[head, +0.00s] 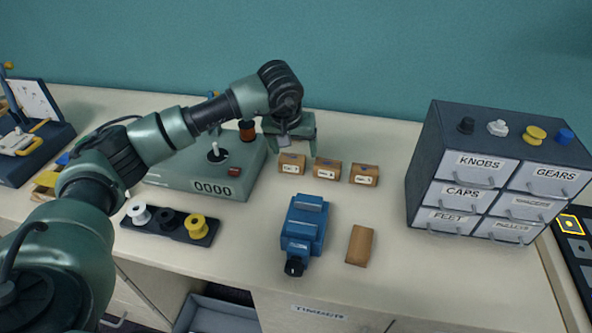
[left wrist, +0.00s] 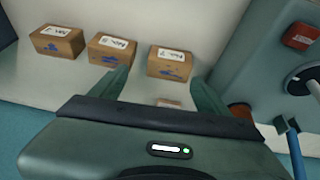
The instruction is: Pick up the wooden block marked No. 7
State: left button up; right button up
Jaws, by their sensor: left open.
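Three small wooden blocks with white labels stand in a row on the counter. The left block in the head view (head: 291,164) is the right one in the left wrist view (left wrist: 169,65); its small label seems to read No. 7. The middle block (head: 326,169) and the right block (head: 364,175) stand beside it. My left gripper (head: 289,150) is open and empty, just behind the left block. In the left wrist view its fingers (left wrist: 160,78) point toward that block, one to each side. Part of another light brown item (left wrist: 168,103) shows between the fingers, mostly hidden.
A green machine with a counter (head: 212,188) stands left of the blocks. A spool holder (head: 170,224), a blue device (head: 304,226) and a plain wooden piece (head: 360,245) lie in front. A drawer cabinet (head: 425,170) stands right. Counter between blocks and cabinet is clear.

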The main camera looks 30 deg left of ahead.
aim_at(292, 159)
pick_arm(q)
jog(key=shift+a+f+y, duration=0.3)
jog(key=shift+a+f, duration=0.15)
jog(key=shift+a, duration=0.25)
jog(key=shift+f, duration=0.3)
jog(key=p+x, duration=0.2)
jog(key=x, duration=0.3)
jog(key=shift+w+f, duration=0.45)
jog(key=shift+f, duration=0.3)
jog(key=c, duration=1.2)
pick_arm(e)
jog(key=shift+s+r, duration=0.25)
jog(key=shift+r, duration=0.3)
pick_arm(q)
jog(key=shift+o, duration=0.2)
jog(key=shift+r, duration=0.1)
